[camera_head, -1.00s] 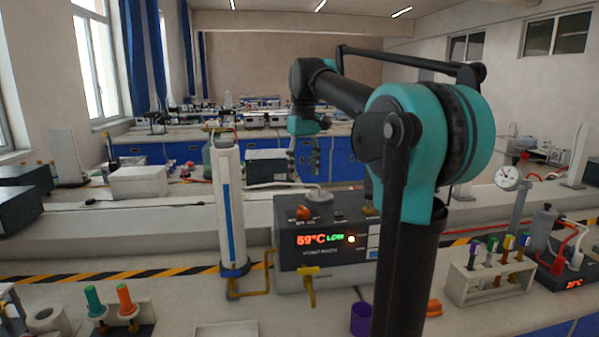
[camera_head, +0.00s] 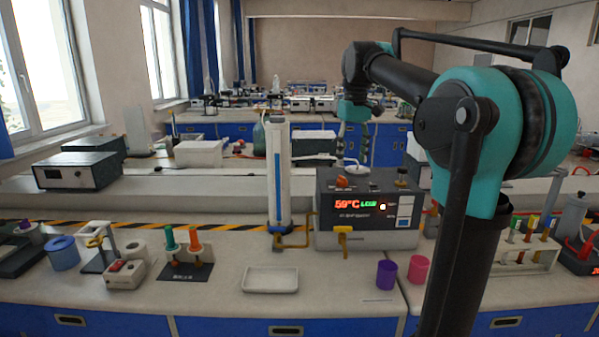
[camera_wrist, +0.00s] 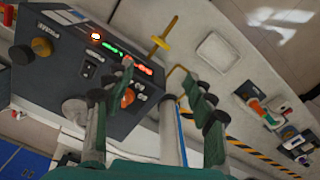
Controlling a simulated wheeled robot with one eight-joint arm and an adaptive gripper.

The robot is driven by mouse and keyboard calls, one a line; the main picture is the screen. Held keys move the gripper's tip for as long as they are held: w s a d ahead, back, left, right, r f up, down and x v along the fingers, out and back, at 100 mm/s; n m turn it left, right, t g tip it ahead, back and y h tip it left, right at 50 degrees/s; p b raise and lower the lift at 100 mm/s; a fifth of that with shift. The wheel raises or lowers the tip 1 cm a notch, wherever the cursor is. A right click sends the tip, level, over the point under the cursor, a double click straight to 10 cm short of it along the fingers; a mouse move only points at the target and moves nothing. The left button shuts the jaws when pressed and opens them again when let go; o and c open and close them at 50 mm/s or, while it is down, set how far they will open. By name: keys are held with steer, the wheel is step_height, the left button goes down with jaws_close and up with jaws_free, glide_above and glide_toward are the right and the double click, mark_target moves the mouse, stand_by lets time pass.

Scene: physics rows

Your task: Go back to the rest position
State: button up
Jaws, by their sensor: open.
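My gripper (camera_head: 355,140) hangs open and empty above the back part of the grey heater box (camera_head: 345,232), which has a red "59°C" and green display. My arm is folded up, with its elbow at the right of the head view. In the wrist view my gripper (camera_wrist: 160,95) has its fingers spread apart, with nothing between the tips. The heater box (camera_wrist: 60,70) lies beyond the left finger there. A white column with a blue stripe (camera_head: 278,180) stands just left of the box.
A white tray (camera_head: 270,291), purple cup (camera_head: 386,275) and pink cup (camera_head: 419,269) sit near the bench front. An orange-and-green tube stand (camera_head: 185,270) is at left. Bench surface around the tray is clear.

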steer(key=s+d+f+m+t, duration=0.1)
steer(key=s+f, duration=0.6)
steer(key=f, duration=0.5)
steer(key=s+d+f+m+t, duration=0.1)
steer(key=s+f+m, duration=0.1)
steer(key=s+f, duration=0.6)
steer(key=s+d+f+m+t, duration=0.1)
steer(key=s+f, duration=0.7)
steer(key=f, duration=0.9)
steer(key=shift+s+d+f+m+t, duration=0.2)
steer(key=shift+d+f+m+t, duration=0.1)
steer(key=shift+d+t, duration=0.3)
